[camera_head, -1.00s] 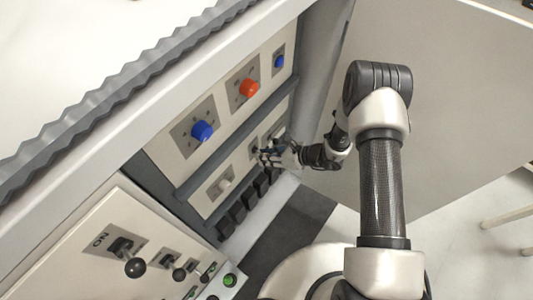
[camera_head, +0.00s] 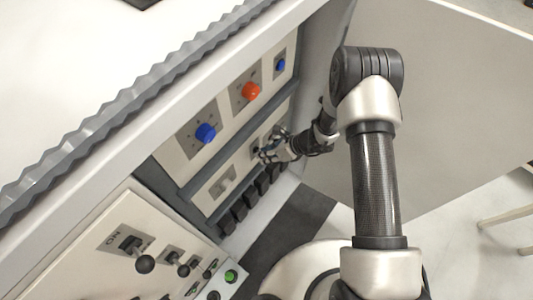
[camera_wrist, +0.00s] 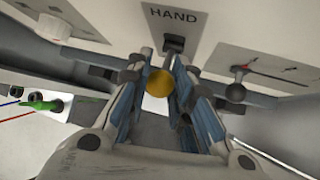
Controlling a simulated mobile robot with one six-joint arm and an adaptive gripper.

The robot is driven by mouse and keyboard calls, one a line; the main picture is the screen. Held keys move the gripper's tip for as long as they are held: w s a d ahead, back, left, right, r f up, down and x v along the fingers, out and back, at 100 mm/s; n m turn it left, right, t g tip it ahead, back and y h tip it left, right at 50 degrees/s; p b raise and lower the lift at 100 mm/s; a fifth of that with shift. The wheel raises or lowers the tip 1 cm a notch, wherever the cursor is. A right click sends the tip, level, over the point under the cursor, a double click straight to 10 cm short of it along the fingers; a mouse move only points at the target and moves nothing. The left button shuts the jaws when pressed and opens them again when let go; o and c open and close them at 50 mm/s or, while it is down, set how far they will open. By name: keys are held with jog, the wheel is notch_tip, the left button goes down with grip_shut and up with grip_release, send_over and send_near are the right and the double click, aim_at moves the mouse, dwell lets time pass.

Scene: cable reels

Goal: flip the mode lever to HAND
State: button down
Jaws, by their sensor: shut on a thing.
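The mode lever shows in the wrist view as a dark shaft under the printed HAND label (camera_wrist: 175,14), ending in a yellow ball knob (camera_wrist: 159,82). My gripper (camera_wrist: 160,98) has its fingers on both sides of this knob and is shut on it. The knob is partly hidden by the fingers, and I cannot tell exactly how far the lever is tilted. In the head view, my gripper (camera_head: 264,154) is at the lower panel row, below the orange knob, and hides the lever there.
A dark ball lever (camera_wrist: 235,92) stands right of my gripper in the wrist view. The head view shows a blue knob (camera_head: 205,132), an orange knob (camera_head: 251,91), a row of black blocks below, and an ON lever (camera_head: 145,263) at lower left. Open floor lies right.

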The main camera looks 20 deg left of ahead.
jog(key=c, duration=1.4)
grip_release()
jog(key=v, duration=1.2)
jog(key=shift+r, duration=0.1)
